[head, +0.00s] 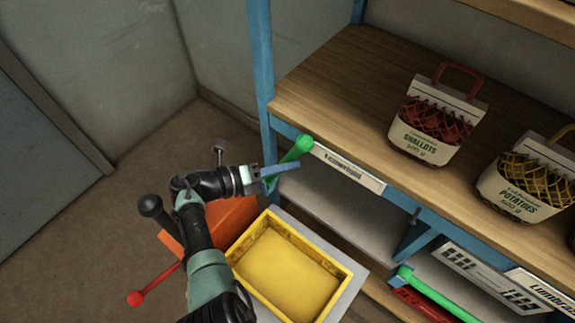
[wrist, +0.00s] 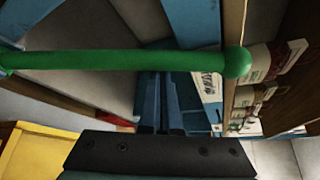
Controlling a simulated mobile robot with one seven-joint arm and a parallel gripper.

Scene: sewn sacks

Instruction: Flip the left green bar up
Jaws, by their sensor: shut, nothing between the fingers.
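The left green bar (head: 287,160) has a ball end and sits at the left front corner of the shelf, slanting down to the left from that ball. My gripper (head: 296,164) is shut and empty, and its blue fingers cross the bar just below the ball. In the wrist view the green bar (wrist: 130,61) runs across the picture, its ball at the right, and covers the tips of my gripper's fingers (wrist: 164,82). I cannot tell whether they touch. A second green bar (head: 438,297) is lower right.
A wooden shelf (head: 340,95) with blue posts holds sacks of shallots (head: 435,122) and potatoes (head: 522,182). A yellow tray (head: 290,275) stands below my gripper, beside an orange box (head: 230,217) and a red-knobbed lever (head: 136,298). The floor at left is clear.

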